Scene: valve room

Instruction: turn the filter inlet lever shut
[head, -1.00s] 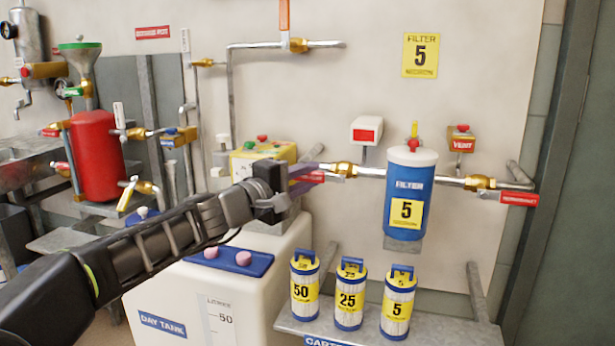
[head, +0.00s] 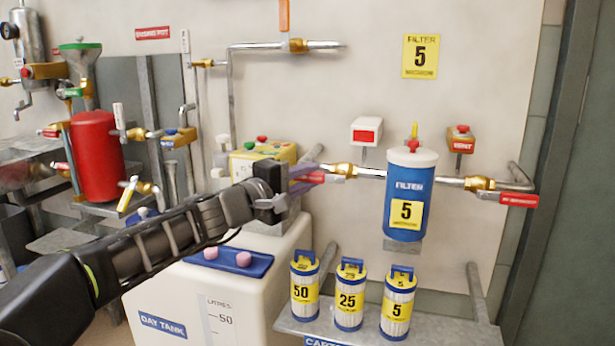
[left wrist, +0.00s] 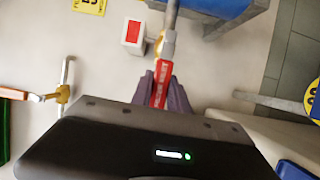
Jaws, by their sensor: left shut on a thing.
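The blue filter housing (head: 408,195) with a white cap hangs on the wall pipe at centre right. The filter inlet lever (head: 312,178) is a red handle on the brass valve (head: 344,170) just left of the housing. It lies along the pipe, pointing left. My left gripper (head: 303,180) is shut on this lever near its free end. In the left wrist view the red lever (left wrist: 161,84) sits between the purple fingers (left wrist: 160,95), with part of its lettering showing. My right gripper is in neither view.
Another red lever (head: 519,200) is on the brass valve right of the filter. Several cartridges, one a 25 (head: 350,295), stand on a shelf below. The white day tank (head: 215,290) is under my left arm. A vent box (head: 461,140) is above the pipe.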

